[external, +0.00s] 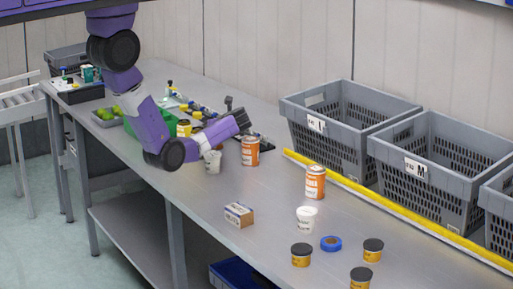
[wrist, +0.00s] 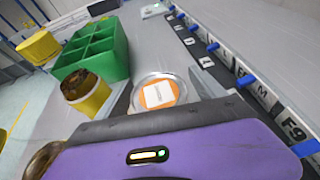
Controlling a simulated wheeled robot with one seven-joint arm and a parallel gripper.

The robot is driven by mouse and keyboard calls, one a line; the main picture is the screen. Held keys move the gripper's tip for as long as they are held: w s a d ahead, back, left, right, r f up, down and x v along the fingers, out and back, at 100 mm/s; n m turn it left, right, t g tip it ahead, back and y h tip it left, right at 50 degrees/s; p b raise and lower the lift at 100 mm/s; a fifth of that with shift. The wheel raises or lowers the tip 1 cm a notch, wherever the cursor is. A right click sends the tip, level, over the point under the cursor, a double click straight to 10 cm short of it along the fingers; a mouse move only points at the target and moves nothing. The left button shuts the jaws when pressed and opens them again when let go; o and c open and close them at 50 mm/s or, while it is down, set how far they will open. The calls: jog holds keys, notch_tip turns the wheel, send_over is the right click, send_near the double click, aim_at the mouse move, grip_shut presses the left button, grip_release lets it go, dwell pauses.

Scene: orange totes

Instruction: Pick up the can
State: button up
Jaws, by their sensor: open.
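An orange-and-white can (external: 250,151) stands upright on the grey bench, just below my gripper (external: 238,117) in the external view. A second similar can (external: 315,182) stands further right. In the wrist view, a round silver-rimmed object with an orange and white face (wrist: 147,97) lies between my open fingers (wrist: 160,92). I cannot tell for certain that it is the nearer can, or whether a finger touches it. My purple wrist hides what is below it in that view.
A green divided bin (wrist: 84,64) and a yellow jar (wrist: 93,103) are left of the fingers. A white tub (external: 306,220), small box (external: 239,214), blue tape roll (external: 331,243) and several dark-lidded jars stand nearer. Grey crates (external: 330,150) line the back behind a yellow strip (external: 400,208).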

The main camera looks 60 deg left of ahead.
grip_shut()
dwell(0.3)
jog(key=shift+r, duration=0.2)
notch_tip(320, 180, up, 20)
jog(key=shift+f, duration=0.15)
